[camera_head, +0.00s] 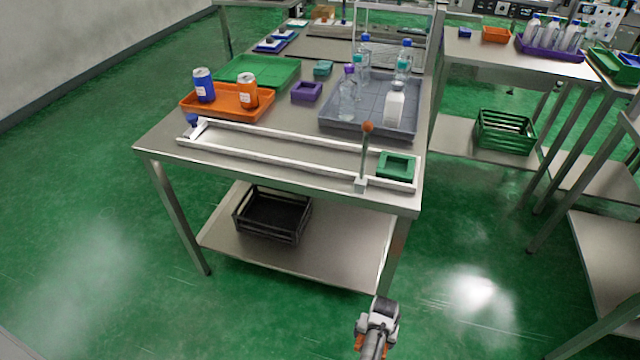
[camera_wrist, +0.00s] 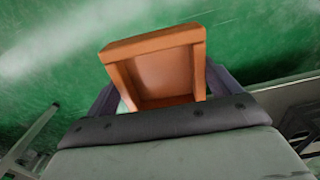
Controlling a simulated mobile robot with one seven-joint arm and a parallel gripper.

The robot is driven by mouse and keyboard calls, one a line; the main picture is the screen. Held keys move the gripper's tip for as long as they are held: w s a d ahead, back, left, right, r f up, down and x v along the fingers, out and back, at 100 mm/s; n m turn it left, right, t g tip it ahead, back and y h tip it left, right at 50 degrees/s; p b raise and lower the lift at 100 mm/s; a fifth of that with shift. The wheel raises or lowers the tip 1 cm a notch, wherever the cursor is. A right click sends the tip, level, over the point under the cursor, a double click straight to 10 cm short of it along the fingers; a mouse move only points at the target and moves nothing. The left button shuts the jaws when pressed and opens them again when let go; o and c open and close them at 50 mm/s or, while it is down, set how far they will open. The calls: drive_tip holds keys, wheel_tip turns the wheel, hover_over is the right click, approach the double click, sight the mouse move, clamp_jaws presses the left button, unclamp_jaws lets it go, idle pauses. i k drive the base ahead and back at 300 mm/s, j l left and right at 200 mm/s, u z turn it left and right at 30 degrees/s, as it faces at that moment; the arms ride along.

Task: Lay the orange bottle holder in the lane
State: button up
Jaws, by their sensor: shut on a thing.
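The orange bottle holder (camera_wrist: 158,72), a square open frame, is held between the dark fingers of my gripper (camera_wrist: 160,88) in the wrist view, with green floor behind it. In the head view my gripper's end of the arm (camera_head: 377,322) is low at the bottom, in front of the table and apart from it. Small orange patches show beside it there; most of the holder is hidden. The lane (camera_head: 270,153) is a long white-railed track along the table's front edge. A green holder (camera_head: 396,165) sits at its right end. The rest of the lane looks empty.
A lever with an orange knob (camera_head: 367,127) stands upright at the lane's front right. Behind the lane are an orange tray (camera_head: 226,112) with two cans, a purple holder (camera_head: 306,92) and a grey tray (camera_head: 328,112) with several bottles. A black crate (camera_head: 271,213) is on the lower shelf.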

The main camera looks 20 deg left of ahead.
sight(257, 146)
drive_tip(key=j+z, duration=0.2)
drive_tip(key=j, duration=0.2)
drive_tip(key=k+j+z, duration=0.2)
drive_tip(key=j, duration=0.25)
drive_tip(key=j+z, duration=0.2)
drive_tip(key=j, duration=0.2)
drive_tip(key=k+j+z, duration=0.2)
drive_tip(key=j, duration=0.2)
drive_tip(key=k+j, duration=0.15)
drive_tip(key=j, duration=0.25)
drive_tip(key=k+j+z, duration=0.1)
drive_tip(key=j, duration=0.35)
drive_tip(key=k+j, duration=0.15)
drive_tip(key=j, duration=0.25)
drive_tip(key=k+j+z, duration=0.1)
drive_tip(key=j, duration=0.3)
drive_tip(key=k+j, duration=0.25)
drive_tip(key=j, duration=0.15)
drive_tip(key=k+j, duration=0.15)
drive_tip(key=j, duration=0.25)
drive_tip(key=z, duration=0.05)
